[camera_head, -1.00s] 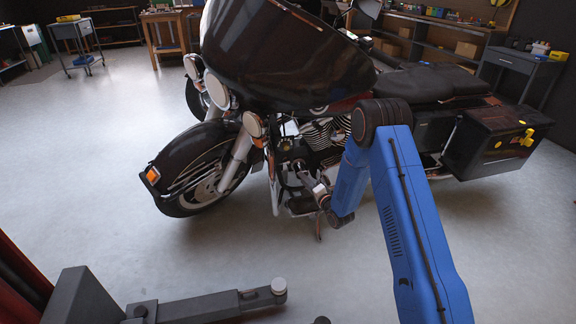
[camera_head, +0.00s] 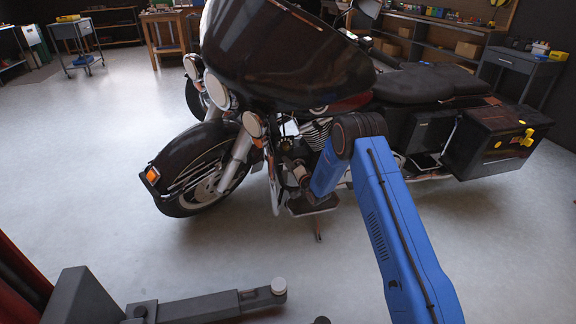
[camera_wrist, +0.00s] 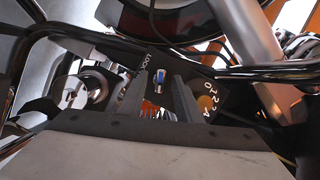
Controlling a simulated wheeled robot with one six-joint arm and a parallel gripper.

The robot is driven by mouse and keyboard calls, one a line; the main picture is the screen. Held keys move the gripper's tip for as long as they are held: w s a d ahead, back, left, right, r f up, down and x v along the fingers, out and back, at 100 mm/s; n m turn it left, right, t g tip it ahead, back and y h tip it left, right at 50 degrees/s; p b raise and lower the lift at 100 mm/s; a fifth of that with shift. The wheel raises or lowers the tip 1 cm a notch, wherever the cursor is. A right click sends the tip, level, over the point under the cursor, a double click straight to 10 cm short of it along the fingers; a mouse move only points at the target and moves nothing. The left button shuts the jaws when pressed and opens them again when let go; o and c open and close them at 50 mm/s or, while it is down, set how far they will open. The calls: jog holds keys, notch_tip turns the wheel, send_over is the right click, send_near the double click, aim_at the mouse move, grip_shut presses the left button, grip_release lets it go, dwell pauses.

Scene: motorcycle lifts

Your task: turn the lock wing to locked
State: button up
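In the wrist view, a black panel (camera_wrist: 215,75) carries white lettering that reads LOCK at its left, and marks 0, 1, 2, A at its right. A small blue and silver piece (camera_wrist: 160,72) shows on the panel between my fingers; it may be the lock wing, but its turn angle is unclear. An orange disc (camera_wrist: 205,102) sits beside the numbers. My gripper (camera_wrist: 160,85) is open, its two dark fingers apart on either side of the small piece. I cannot tell whether they touch it. In the head view the panel and fingers cannot be made out.
The black motorcycle (camera_head: 290,60) fills the middle of the head view, with my arm at its near side. Dark tubes (camera_wrist: 70,35) and a silver fork-like tube (camera_wrist: 250,40) crowd the gripper. A grey lift arm (camera_head: 205,305) lies on the floor in front; open floor is at left.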

jog(key=shift+w+a, duration=0.1)
jog(key=shift+w, duration=0.05)
jog(key=shift+c, duration=0.3)
grip_shut()
jog(key=shift+n, duration=0.3)
jog(key=n+h, duration=0.2)
jog(key=n, duration=0.3)
jog(key=n+h, duration=0.3)
jog(key=n, duration=0.1)
jog(key=shift+a+r+n, duration=0.15)
jog(key=shift+a+n, duration=0.05)
jog(key=shift+n, duration=0.2)
dwell(0.4)
